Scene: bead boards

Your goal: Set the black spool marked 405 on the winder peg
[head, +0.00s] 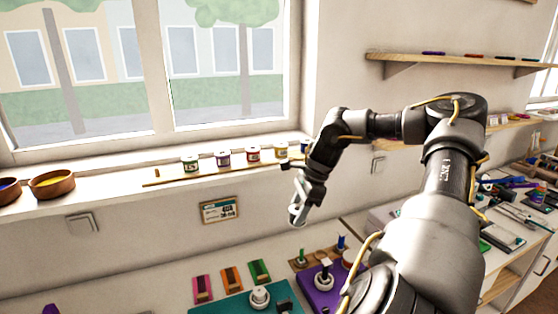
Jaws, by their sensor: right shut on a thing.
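My right gripper (299,206) hangs in front of the wall below the window sill, pointing down. It is shut on a small pale and dark thing (297,215), perhaps a spool; the fingers cover much of it and no number is readable. Several small labelled spools stand in a row on the sill, among them a green-banded one (190,162), a purple one (222,158) and a red one (253,154). Below, a white upright piece (323,277) stands on a purple board and another (260,296) on a teal board; I cannot tell which is the winder peg. My left gripper is out of view.
Two brown bowls (52,184) sit at the sill's left end. A small framed sign (219,209) hangs on the wall. Pink, orange and green pieces (231,279) lie behind the teal board (220,307). Shelves (455,62) and a cluttered bench lie to the right.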

